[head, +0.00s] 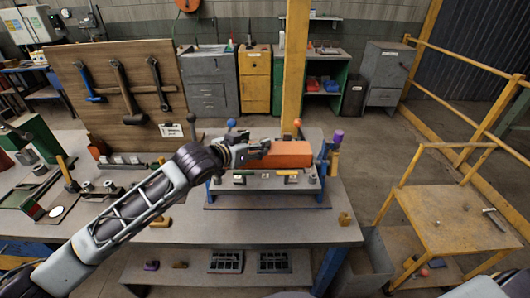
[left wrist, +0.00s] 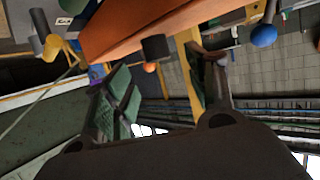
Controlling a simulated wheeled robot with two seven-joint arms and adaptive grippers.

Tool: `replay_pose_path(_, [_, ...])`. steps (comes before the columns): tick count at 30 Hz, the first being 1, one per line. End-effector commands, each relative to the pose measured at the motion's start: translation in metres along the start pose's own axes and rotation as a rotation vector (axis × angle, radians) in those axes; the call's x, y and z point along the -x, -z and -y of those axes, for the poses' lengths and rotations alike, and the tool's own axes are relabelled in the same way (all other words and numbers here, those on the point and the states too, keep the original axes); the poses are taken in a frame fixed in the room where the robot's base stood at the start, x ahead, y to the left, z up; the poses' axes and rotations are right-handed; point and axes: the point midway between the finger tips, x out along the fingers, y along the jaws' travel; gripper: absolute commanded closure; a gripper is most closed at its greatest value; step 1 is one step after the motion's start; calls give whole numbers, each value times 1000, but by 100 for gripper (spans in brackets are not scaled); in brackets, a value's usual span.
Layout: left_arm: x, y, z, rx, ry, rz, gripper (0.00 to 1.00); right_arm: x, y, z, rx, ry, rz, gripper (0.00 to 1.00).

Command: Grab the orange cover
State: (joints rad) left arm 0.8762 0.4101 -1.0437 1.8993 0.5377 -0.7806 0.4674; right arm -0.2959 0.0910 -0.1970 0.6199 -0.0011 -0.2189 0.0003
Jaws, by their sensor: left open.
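The orange cover (head: 290,154) is a long block lying on the raised blue-legged fixture (head: 265,182) on the workbench. My left gripper (head: 259,150) reaches in from the left and is at the cover's left end. In the left wrist view the cover (left wrist: 140,27) crosses the upper left, just beyond the open fingers (left wrist: 158,62). A short dark cylinder (left wrist: 155,47) shows against the cover's edge, between the two fingertips. I cannot tell whether the fingers touch it. The cover's left end is partly hidden by the gripper in the head view. My right gripper is not in view.
A yellow post (head: 294,70) stands behind the fixture. A wooden board (head: 122,95) with hammers is at the left. Coloured knobs and a purple-topped piece (head: 337,138) rise around the fixture.

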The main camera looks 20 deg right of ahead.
Motion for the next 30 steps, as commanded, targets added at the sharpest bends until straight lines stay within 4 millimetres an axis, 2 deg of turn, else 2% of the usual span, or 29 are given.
replay_pose_path(17, [-7,0,-1,0,-1,0,43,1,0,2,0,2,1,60])
replay_pose_path(30, [-42,-1,-2,0,0,-1,43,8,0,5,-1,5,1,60])
